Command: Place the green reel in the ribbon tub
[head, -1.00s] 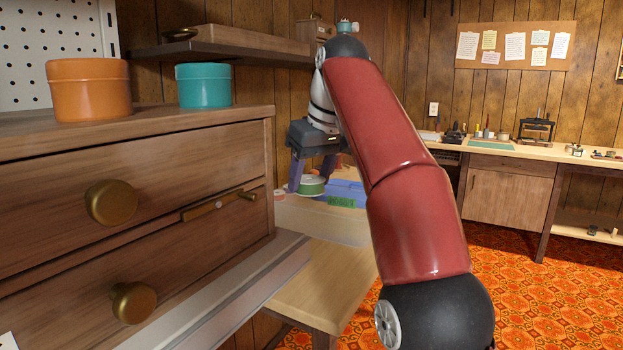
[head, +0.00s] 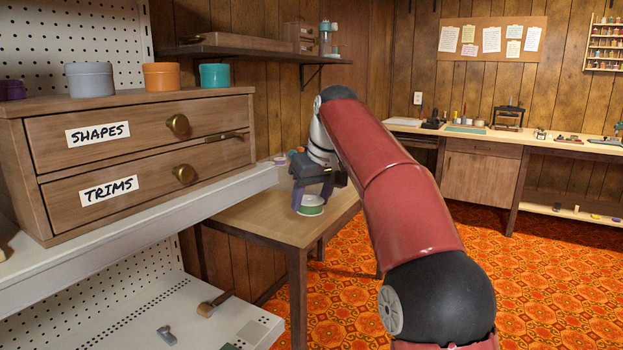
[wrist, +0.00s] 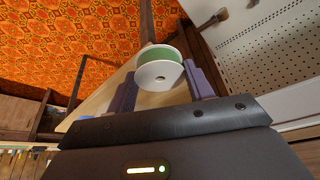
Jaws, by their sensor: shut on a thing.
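The green reel (head: 311,205) has white end discs and a green band. It also shows in the wrist view (wrist: 160,54), between the two purple fingers. My gripper (head: 311,199) is shut on the reel and holds it out over the wooden table, clear of the drawer unit; the gap beneath is hard to judge. In the wrist view my gripper (wrist: 159,84) has a finger on each side of the reel. I cannot tell which container is the ribbon tub. Part of the table behind my gripper is hidden by my arm.
A drawer unit (head: 150,130) labelled SHAPES and TRIMS stands on a white shelf (head: 150,220) at left. Grey (head: 90,80), orange (head: 160,77) and teal (head: 214,75) round tubs sit on it. The front of the wooden table (head: 262,219) is bare.

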